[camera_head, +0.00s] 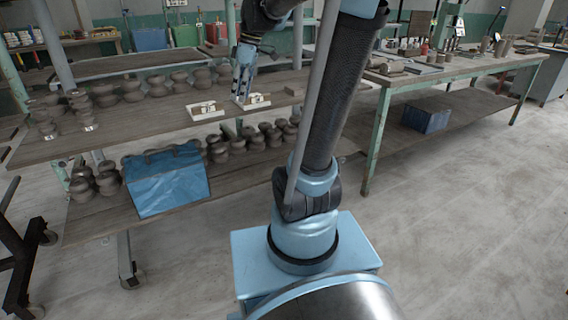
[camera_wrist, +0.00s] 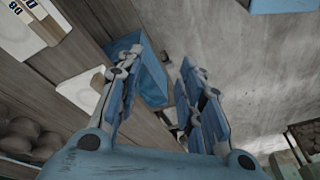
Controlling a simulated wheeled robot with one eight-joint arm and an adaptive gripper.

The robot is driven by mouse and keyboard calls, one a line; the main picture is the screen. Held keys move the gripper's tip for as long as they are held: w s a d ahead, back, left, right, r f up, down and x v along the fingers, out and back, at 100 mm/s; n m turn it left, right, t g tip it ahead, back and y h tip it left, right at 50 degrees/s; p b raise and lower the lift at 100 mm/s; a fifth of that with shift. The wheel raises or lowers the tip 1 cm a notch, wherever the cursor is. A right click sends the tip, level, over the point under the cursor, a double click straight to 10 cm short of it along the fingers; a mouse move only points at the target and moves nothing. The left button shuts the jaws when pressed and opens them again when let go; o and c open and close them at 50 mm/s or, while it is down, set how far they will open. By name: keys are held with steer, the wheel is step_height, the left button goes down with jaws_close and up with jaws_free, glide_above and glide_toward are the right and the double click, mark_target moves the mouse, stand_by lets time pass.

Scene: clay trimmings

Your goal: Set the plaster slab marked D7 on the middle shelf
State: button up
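Two white plaster slabs lie on the wooden shelf in the head view: a left slab (camera_head: 207,111) and a right slab (camera_head: 256,102). Their marks are too small to read there. In the wrist view, a slab with dark, upturned lettering (camera_wrist: 30,22) is cut off at the top left; I cannot tell surely whether it reads D7. Another pale slab (camera_wrist: 80,92) lies beside the left finger, partly hidden. My gripper (camera_head: 241,97) is low over the shelf beside the right slab. In the wrist view its fingers (camera_wrist: 160,98) are spread with nothing clearly gripped.
Brown clay pots (camera_head: 131,91) line this shelf and the lower shelf. A blue covered box (camera_head: 167,182) sits on the lower shelf, jutting at its front. A workbench (camera_head: 455,75) with tools stands at the right. The concrete floor (camera_head: 460,220) in front is clear.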

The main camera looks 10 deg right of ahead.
steer(key=s+d+f+m+t+h, duration=0.1)
steer(key=s+d+f+m, duration=0.4)
steer(key=s+f+m, duration=0.2)
steer(key=s+d+f+m+t+h, duration=0.1)
steer(key=s+d+f+m, duration=0.4)
steer(key=s+f, duration=0.6)
steer(key=shift+s+d+f+m+h, duration=0.2)
steer(key=shift+s+d+m+h, duration=0.25)
steer(key=shift+s+m, duration=0.55)
steer(key=shift+s+a, duration=0.1)
steer(key=shift+w+f, duration=0.2)
steer(key=shift+w, duration=0.2)
